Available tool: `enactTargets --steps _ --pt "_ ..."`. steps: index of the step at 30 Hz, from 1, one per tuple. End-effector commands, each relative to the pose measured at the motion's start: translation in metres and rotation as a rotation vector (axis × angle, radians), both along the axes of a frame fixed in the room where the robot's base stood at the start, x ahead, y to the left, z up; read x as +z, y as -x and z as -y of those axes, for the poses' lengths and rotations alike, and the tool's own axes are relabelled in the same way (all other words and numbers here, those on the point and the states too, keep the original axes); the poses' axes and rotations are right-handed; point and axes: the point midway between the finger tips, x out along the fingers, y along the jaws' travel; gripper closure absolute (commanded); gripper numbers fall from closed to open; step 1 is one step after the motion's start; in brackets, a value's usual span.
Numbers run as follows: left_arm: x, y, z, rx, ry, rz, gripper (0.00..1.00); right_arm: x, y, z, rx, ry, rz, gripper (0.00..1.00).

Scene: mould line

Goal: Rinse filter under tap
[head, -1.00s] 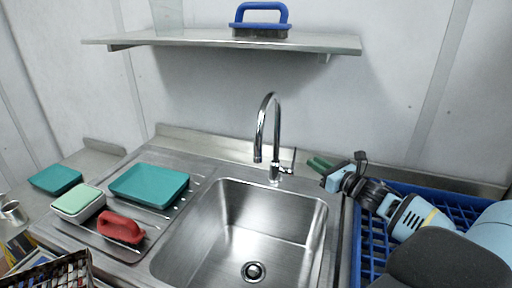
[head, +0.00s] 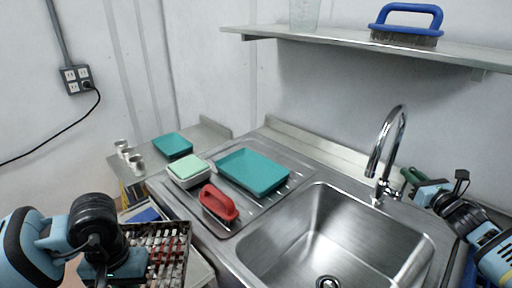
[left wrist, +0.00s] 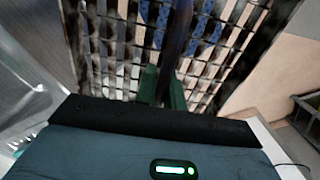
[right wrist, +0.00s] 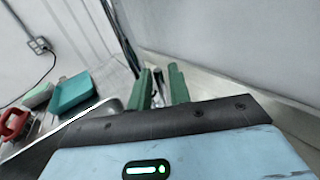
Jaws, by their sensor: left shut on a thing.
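The filter (head: 183,262), a dark frame with an open grid, is at the lower left of the head view, left of the sink (head: 300,250). My left gripper (left wrist: 163,88) is shut on the filter, whose grid fills the upper left wrist view. In the head view the left fingertips are hidden. The chrome tap (head: 397,130) arches over the back of the sink, its side lever (head: 393,192) at the base. My right gripper (head: 408,176) is just right of the tap. In the right wrist view its green fingers (right wrist: 162,88) stand apart. I see no water running.
A red-handled brush (head: 218,203), a white tub with a green sponge (head: 188,170) and a teal tray (head: 252,172) are on the drainer. A shelf (head: 350,38) with a blue brush (head: 406,26) hangs above. The sink basin is empty.

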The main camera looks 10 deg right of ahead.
Motion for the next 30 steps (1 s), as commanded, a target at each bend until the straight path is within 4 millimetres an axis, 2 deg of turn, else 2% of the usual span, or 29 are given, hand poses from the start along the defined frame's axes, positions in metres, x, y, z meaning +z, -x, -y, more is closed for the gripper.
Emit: enactTargets --steps 9,22,26,30 --pt "-0.009 0.001 0.0 0.0 0.001 -0.016 1.0 -0.001 -0.022 -0.002 0.0 0.0 -0.001 0.81" --pt "-0.01 0.001 0.0 0.0 0.001 -0.017 1.0 0.0 -0.025 -0.002 0.0 0.0 0.0 0.81" --pt "-0.01 0.001 0.0 0.0 0.001 -0.017 1.0 0.0 -0.025 -0.002 0.0 0.0 0.0 0.98" --pt "-0.01 0.001 0.0 0.0 0.001 -0.017 1.0 0.0 -0.025 -0.002 0.0 0.0 0.0 1.0"
